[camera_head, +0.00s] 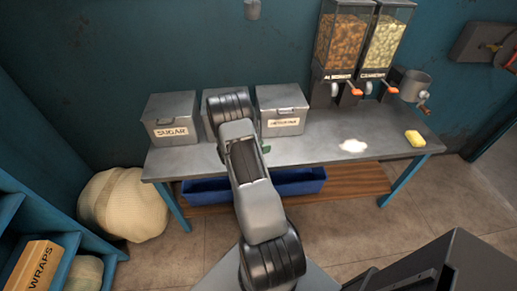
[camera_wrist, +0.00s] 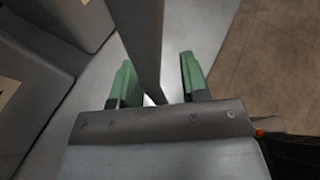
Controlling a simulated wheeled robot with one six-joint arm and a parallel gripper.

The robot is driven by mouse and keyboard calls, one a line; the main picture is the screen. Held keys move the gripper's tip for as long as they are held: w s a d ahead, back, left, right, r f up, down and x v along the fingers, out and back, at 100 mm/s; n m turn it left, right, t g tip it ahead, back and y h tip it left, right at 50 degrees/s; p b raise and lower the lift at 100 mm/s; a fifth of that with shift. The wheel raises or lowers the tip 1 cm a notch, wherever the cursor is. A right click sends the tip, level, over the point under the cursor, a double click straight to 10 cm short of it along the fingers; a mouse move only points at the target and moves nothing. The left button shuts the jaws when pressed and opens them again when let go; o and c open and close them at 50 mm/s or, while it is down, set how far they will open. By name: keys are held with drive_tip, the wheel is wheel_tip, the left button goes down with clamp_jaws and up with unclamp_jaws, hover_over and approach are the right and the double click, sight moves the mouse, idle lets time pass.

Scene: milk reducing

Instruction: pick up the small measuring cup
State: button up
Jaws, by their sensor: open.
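My gripper (camera_wrist: 157,60) is open, with its two green fingers apart over the grey table top. A long dark grey bar (camera_wrist: 138,30) runs from the top of the wrist view down between the fingers. I cannot tell whether it is the handle of the small measuring cup, or whether the fingers touch it. No cup shape can be made out there.
Grey lidded bins, one marked SUGAR (camera_head: 171,119) and another at the right (camera_head: 282,110), stand along the back of the table (camera_head: 330,128). Two dispensers (camera_head: 344,45) (camera_head: 386,45), a metal crank pot (camera_head: 413,85), a white patch (camera_head: 352,145) and a yellow block (camera_head: 415,138) are farther right. A blue bin (camera_head: 298,182) is below.

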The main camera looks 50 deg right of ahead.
drive_tip(key=shift+c, duration=0.4)
clamp_jaws()
drive_tip(key=shift+r, duration=0.1)
